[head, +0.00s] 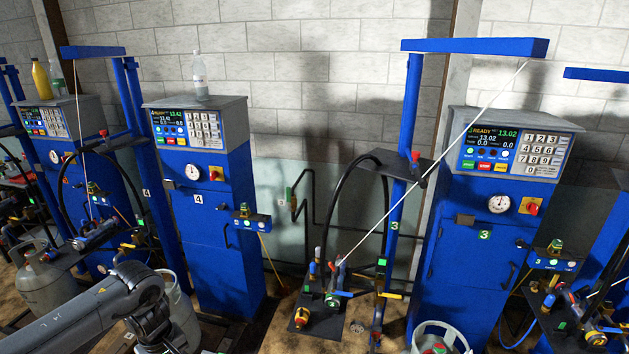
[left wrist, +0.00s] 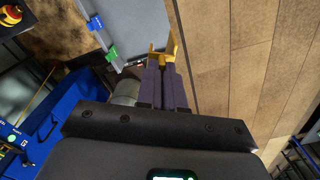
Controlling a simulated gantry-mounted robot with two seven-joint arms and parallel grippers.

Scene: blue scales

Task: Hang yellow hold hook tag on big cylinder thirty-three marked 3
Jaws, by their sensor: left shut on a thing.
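My left arm (head: 90,310) comes in from the lower left in the head view; its fingers are not clearly visible there. In the left wrist view my left gripper (left wrist: 165,85) is shut on a yellow hook tag (left wrist: 161,56), which sticks out past the fingertips. Much of the tag is hidden between the fingers. A pale grey cylinder with a collar (head: 440,329) stands at the bottom edge of the head view, before the blue scale cabinet with a green 3 (head: 483,235). Most of this cylinder is cut off, and I cannot read a number on it. My right gripper is not in view.
Another blue cabinet marked 4 (head: 212,225) stands left of centre. A grey cylinder (head: 45,287) stands at far left. A filling stand with hoses and valves (head: 330,300) lies between the cabinets. Green tags (left wrist: 112,52) on a grey surface show near the gripper in the wrist view.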

